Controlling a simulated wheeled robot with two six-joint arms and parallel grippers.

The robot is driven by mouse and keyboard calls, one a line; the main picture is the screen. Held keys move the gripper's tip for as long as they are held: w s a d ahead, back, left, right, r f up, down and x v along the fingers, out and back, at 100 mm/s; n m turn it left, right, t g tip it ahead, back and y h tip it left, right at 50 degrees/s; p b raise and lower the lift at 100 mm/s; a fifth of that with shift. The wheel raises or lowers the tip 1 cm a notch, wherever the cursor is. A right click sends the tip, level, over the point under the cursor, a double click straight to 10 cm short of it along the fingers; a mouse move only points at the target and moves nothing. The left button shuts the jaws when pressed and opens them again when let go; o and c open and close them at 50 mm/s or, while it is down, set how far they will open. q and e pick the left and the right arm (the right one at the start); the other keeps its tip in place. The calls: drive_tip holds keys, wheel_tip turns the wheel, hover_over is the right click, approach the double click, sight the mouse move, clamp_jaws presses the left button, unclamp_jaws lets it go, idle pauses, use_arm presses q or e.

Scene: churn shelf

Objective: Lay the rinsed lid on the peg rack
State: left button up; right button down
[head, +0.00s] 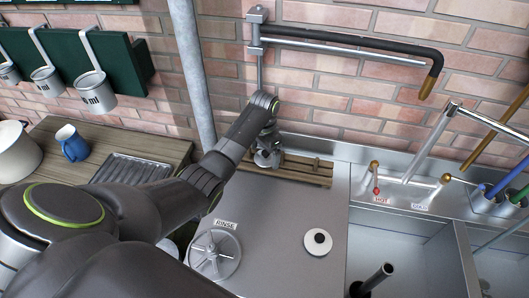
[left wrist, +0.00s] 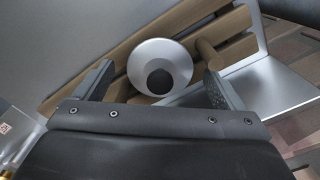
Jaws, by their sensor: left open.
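The lid (left wrist: 150,49) is a round silver disc with a black knob, in the left wrist view. It is at the wooden slats of the peg rack (left wrist: 118,88), and a peg stands just right of it. In the head view the rack (head: 310,172) lies along the brick wall behind the counter. My left gripper (head: 267,157) is over the rack's left part and largely covers the lid there. In the left wrist view its fingers (left wrist: 158,75) are spread, one on each side of the lid, apart from the knob. My right gripper is out of view.
The round rinser (head: 215,253) marked RINSE and a white disc with a dark centre (head: 318,241) are on the steel counter. Sinks and taps (head: 408,170) are at right. A vertical pipe (head: 193,75) rises behind my left arm. A blue mug (head: 73,144) stands on the wooden board at left.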

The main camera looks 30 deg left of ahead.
sight(264, 153)
use_arm(q)
wheel_tip(264, 153, up, 7)
drive_tip(key=shift+r+b, duration=0.2)
drive_tip(key=shift+b, duration=0.35)
drive_tip(key=shift+f, duration=0.1)
